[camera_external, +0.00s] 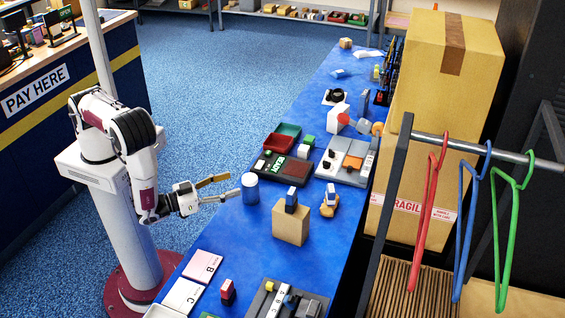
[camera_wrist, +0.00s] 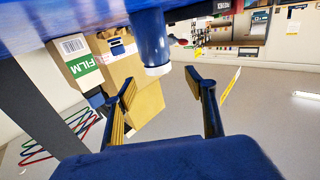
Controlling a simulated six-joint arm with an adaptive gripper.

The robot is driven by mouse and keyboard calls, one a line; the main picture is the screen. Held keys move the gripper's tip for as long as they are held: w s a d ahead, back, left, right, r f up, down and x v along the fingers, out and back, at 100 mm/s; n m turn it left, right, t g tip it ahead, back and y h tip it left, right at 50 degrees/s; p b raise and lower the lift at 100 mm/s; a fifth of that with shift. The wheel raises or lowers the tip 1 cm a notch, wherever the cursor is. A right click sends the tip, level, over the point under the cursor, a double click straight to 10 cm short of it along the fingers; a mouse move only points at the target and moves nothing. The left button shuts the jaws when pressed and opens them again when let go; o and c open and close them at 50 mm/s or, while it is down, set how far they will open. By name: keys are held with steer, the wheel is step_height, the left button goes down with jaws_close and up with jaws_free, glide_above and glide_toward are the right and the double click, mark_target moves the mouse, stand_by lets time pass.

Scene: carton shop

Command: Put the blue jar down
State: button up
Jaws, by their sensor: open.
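The blue jar (camera_external: 250,190) with a pale top stands upright on the blue table (camera_external: 262,235), near its left edge. My gripper (camera_external: 234,184) is open and empty just left of the jar, with its yellow-padded fingers pointing at it. The wrist view appears upside down. There the jar (camera_wrist: 150,38) hangs from the table at the top, white lid downward, beyond and between the spread fingertips (camera_wrist: 160,82). A gap shows between the fingers and the jar.
Cards (camera_external: 203,266) lie toward the front. The table around the jar's front is clear.

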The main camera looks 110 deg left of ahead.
mark_target(250, 177)
steer(key=shift+w+a, duration=0.1)
steer(key=shift+x, duration=1.15)
steer(key=shift+w+a, duration=0.1)
steer(key=shift+r+x, duration=0.2)
steer(key=shift+x, duration=2.3)
steer(key=shift+w, duration=0.1)
steer(key=shift+c, duration=0.3)
jaws_close()
steer(key=shift+r, duration=0.2)
steer(key=shift+r, duration=4.8)
